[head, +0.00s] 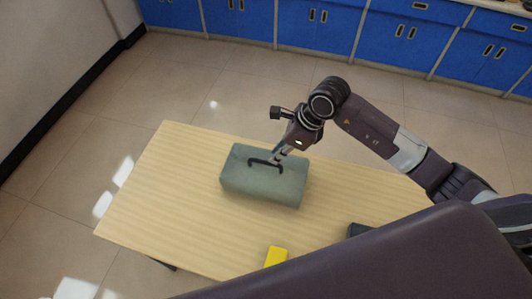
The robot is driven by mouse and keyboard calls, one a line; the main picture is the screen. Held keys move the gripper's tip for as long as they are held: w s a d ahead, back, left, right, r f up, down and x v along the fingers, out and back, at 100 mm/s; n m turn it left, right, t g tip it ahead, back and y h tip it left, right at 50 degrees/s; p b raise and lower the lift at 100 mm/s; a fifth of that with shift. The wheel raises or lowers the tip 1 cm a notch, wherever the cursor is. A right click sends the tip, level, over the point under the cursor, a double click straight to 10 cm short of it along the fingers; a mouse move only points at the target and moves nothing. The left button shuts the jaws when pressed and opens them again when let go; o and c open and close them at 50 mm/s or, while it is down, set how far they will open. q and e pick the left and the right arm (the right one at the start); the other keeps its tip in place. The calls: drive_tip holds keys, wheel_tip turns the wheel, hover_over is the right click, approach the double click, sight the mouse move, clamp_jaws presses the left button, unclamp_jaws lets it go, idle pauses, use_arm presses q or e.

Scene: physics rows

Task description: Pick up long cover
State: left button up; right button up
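A grey-green box-shaped cover (262,185) with a dark arched handle on top sits on the wooden table, and I take it to be the long cover. My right gripper (276,158) reaches down from the upper right, with its fingertips at the right part of the handle. The fingers are small and overlap the handle, so I cannot tell whether they are closed on it. The cover appears to rest on the tabletop. My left gripper is not in view.
The light wooden table (150,205) has free room left of the cover. A yellow block (276,257) lies near the front edge. A dark object (357,230) is partly hidden at the right. Blue cabinets (320,25) line the back.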

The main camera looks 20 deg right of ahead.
sight(266, 162)
drive_tip(key=shift+p+x, duration=0.4)
drive_tip(key=shift+x, duration=0.7)
drive_tip(key=shift+a+f, duration=0.25)
drive_tip(key=shift+a, duration=0.15)
drive_tip(key=x, duration=0.1)
drive_tip(key=p+x, duration=0.2)
drive_tip(key=x, duration=0.1)
drive_tip(key=shift+w+a, duration=0.15)
drive_tip(key=shift+w, duration=0.15)
drive_tip(key=shift+f, duration=0.25)
clamp_jaws()
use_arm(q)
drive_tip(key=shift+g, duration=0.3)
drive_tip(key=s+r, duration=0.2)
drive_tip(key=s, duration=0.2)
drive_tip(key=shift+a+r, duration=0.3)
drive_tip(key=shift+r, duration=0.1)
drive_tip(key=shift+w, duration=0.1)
use_arm(e)
drive_tip(key=shift+r, duration=0.15)
